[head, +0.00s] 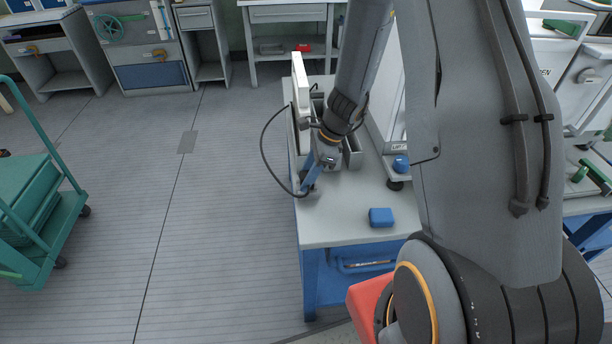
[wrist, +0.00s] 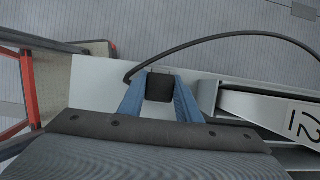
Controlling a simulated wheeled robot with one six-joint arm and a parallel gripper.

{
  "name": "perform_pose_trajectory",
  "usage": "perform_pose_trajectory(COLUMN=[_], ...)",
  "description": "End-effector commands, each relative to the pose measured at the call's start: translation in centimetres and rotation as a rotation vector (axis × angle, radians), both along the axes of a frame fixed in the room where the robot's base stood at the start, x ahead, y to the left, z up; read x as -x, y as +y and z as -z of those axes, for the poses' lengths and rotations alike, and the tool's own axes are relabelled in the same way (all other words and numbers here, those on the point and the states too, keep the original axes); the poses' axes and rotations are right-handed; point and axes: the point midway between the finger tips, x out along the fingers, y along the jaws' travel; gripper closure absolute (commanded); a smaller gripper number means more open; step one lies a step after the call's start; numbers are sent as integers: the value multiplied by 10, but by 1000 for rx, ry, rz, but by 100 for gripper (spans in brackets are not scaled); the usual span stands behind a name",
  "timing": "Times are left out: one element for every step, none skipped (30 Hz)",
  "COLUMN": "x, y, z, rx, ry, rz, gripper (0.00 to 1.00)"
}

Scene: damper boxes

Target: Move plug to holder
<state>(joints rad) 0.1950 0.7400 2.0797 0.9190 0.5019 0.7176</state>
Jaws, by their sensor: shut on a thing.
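The plug (wrist: 160,87) is a small dark block with a black cable running from it. In the wrist view it sits between the two blue fingers of my gripper (wrist: 160,97), which is shut on it. In the head view my gripper (head: 310,176) is low over the left edge of the workbench (head: 340,228), and the cable (head: 263,150) loops out over the floor side. I cannot tell whether the plug touches the bench top. I cannot make out which part is the holder.
A white panel (head: 297,78) stands upright at the bench's left edge; a light part marked 12 (wrist: 265,110) lies right of the fingers in the wrist view. A blue block (head: 380,217) sits near the bench's front. A green cart (head: 35,205) stands left on open floor.

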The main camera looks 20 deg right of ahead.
Motion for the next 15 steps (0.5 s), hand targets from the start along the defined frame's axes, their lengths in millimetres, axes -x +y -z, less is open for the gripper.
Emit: perform_pose_trajectory(x=[0,0,0,0,0,0,0,0,0,0,0,0,0,0,0], y=[0,0,0,0,0,0,0,0,0,0,0,0,0,-1,-1], z=[1,1,1,1,0,0,0,0,0,0,0,0,0,-1,-3], rx=[0,0,0,0,0,0,0,0,0,0,0,0,0,0,0], ry=[0,0,0,0,0,0,0,0,0,0,0,0,0,0,-1], rz=[0,0,0,0,0,0,0,0,0,0,0,0,0,0,0], gripper=[68,63,56,51,47,47,47,47,47,47,47,47,47,47,47])
